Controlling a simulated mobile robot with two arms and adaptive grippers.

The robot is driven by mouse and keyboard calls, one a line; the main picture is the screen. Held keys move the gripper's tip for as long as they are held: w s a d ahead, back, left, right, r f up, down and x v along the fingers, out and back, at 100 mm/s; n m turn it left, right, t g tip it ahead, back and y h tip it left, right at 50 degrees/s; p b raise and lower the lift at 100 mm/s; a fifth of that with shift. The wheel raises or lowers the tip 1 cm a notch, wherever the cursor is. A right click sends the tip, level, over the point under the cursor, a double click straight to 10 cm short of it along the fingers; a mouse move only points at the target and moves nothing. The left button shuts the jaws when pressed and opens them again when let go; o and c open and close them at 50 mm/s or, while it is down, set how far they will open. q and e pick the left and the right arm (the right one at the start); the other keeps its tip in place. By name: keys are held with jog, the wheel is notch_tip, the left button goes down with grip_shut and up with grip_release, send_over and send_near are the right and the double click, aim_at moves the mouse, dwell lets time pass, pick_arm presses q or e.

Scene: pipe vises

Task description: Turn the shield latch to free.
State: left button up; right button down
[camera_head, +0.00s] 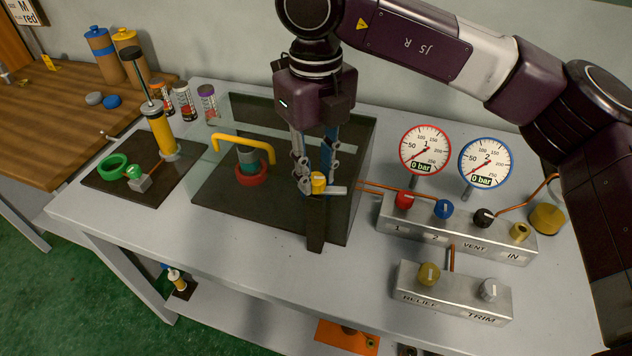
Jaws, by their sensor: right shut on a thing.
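My right gripper (316,188) comes down from above at the front right of the clear shield (222,110). Its fingers are shut on the shield latch (319,181), a yellow round knob with a white mark on top. A short grey bar at the knob points to the right. The latch sits at the top of a dark upright post (316,235). The fingers partly hide the knob. My left gripper is not in view.
A valve block (455,236) with two gauges stands close on the right; both read 0 bar. A RELIEF and TRIM block (455,293) is in front. A hand pump (160,130) is on the left. The bench's front left is clear.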

aim_at(316, 177)
jog(key=shift+w+r+m+b, duration=0.1)
jog(key=shift+m+b, duration=0.85)
jog(key=shift+m, duration=0.55)
jog(key=c, duration=1.7)
grip_release()
jog(key=shift+o, duration=0.2)
notch_tip(316, 177, up, 12)
